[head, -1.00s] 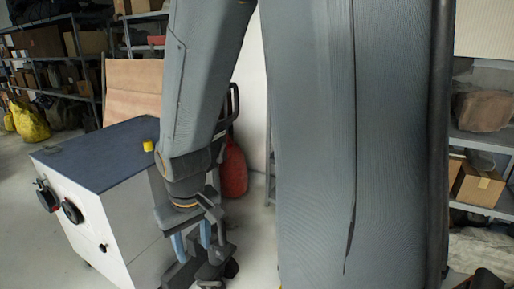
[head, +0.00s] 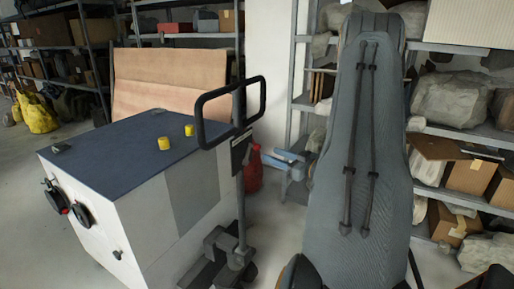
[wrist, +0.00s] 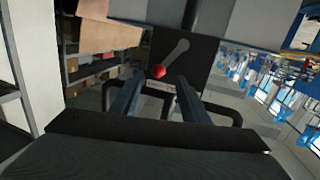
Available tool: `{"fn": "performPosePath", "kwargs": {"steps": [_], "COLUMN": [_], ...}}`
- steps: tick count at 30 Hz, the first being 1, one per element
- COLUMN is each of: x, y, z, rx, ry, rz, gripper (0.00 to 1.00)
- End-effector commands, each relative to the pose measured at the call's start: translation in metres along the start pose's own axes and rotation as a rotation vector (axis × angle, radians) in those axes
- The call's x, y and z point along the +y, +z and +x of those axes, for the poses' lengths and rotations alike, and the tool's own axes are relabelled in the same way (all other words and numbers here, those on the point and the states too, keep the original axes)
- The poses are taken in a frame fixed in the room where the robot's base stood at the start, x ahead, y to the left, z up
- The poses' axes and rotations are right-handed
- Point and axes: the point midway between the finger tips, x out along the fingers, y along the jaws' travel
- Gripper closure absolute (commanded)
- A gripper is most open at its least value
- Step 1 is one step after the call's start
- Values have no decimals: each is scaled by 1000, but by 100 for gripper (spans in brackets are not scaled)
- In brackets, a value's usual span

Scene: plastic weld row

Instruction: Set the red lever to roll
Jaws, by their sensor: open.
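The red lever shows in the wrist view as a grey arm with a red ball knob (wrist: 160,71) on a dark panel (wrist: 206,57). The knob is at the lower left end of the arm in that picture. My gripper (wrist: 160,79) is open and empty, its two fingers on either side of the knob in the picture, with the panel beyond them. A pale label is partly visible below the knob; I cannot read it. In the head view my gripper (head: 274,157) is right of the upright with the black loop handle (head: 231,110). The lever cannot be made out there.
A white cabinet (head: 135,225) with a dark top stands at left, with two yellow caps (head: 165,143) on it and black knobs on its front. A red container (head: 252,176) is behind the handle upright. Shelves (head: 480,133) with boxes line the right. Open floor lies at far left.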

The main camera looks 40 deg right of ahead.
Motion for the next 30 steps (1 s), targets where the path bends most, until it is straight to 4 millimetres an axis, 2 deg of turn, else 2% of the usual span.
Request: {"fn": "performPosePath", "kwargs": {"steps": [2,5,19,24,30], "x": [4,3,1,1,2], "y": [1,-1,-6,-5,-5], "z": [-12,-13,51,60,62], "rx": [37,57,58,57,57], "ry": [-13,-26,-27,-26,-25], "rz": [9,13,12,13,13], "gripper": [59,59,59,59,59]}}
